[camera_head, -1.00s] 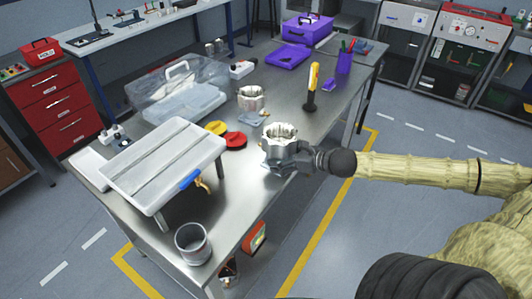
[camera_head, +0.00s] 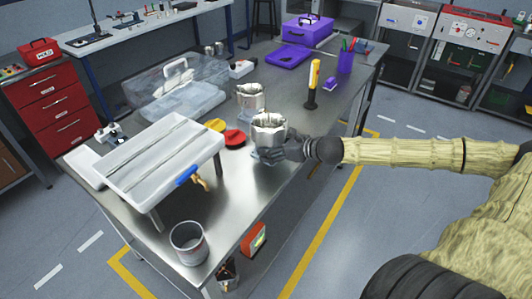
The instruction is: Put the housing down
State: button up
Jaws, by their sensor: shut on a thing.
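A silvery machined housing (camera_head: 268,131) with a scalloped open top is held upright over the metal workbench (camera_head: 215,218), near its front right edge. My gripper (camera_head: 272,152) reaches in from the right and is shut on the housing. Its fingers are partly hidden by the housing. I cannot tell whether the housing's underside touches the bench top. A second, similar housing (camera_head: 250,97) stands on the bench behind it.
A red disc (camera_head: 235,138) and a yellow disc (camera_head: 215,125) lie left of the held housing. A white raised tray (camera_head: 160,158), a grey cup (camera_head: 189,243) and a yellow-handled tool (camera_head: 313,85) stand around. Bare bench shows in front of the housing.

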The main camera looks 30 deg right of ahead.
jog(key=shift+w+f+b, duration=0.2)
jog(key=shift+w+b, duration=0.5)
jog(key=shift+b, duration=0.45)
jog(key=shift+w+r+b, duration=0.15)
jog(key=shift+w+b, duration=0.55)
jog(key=shift+b, duration=0.35)
jog(key=shift+w+b, duration=0.15)
jog(key=shift+b, duration=0.25)
jog(key=shift+f+b, duration=1.45)
jog(key=shift+f, duration=0.3)
jog(key=shift+a+f, duration=0.1)
jog(key=shift+a, duration=0.05)
jog(key=o, duration=1.6)
